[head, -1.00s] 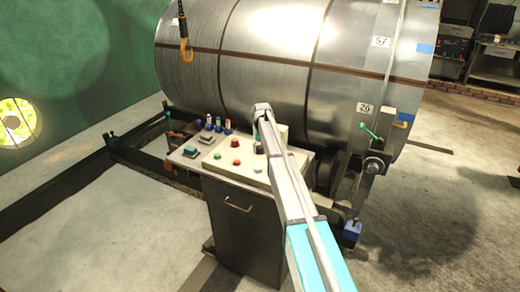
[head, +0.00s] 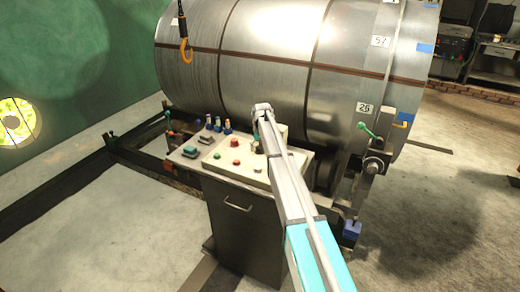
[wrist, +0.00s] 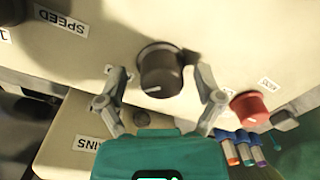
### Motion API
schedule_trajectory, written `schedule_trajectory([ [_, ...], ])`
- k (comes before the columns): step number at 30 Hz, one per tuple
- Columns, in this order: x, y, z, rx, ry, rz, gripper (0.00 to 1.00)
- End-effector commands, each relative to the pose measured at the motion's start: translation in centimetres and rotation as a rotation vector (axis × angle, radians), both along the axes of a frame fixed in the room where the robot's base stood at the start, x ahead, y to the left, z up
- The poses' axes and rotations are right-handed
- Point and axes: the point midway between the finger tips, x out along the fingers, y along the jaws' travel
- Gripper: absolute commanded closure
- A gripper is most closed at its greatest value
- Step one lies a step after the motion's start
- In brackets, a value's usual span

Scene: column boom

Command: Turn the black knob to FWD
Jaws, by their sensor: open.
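The black knob (wrist: 160,72) stands on the cream panel in the wrist view, with a pale pointer line on its face. My gripper (wrist: 163,82) is open, with one finger on each side of the knob. A small gap shows between the knob and each fingertip, so the fingers look apart from it. No FWD label can be read. In the head view my arm reaches over the control console (head: 250,160) and hides the knob and the gripper tips.
A red button (wrist: 250,107) sits just right of the right finger. Several coloured markers (wrist: 240,150) lie below it. A SPEED label (wrist: 60,20) is at upper left. A large metal drum (head: 290,60) stands right behind the console. A hook (head: 184,48) hangs at upper left.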

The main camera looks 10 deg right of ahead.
Motion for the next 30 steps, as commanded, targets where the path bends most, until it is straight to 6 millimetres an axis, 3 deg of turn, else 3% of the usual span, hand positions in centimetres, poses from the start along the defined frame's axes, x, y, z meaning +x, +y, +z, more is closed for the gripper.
schedule_trajectory([
  [17, 0.05, 0.04, 0.01, 0.001, -0.001, 0.050, 0.13],
  [30, 0.08, 0.02, 0.01, 0.000, 0.000, 0.304, 0.13],
])
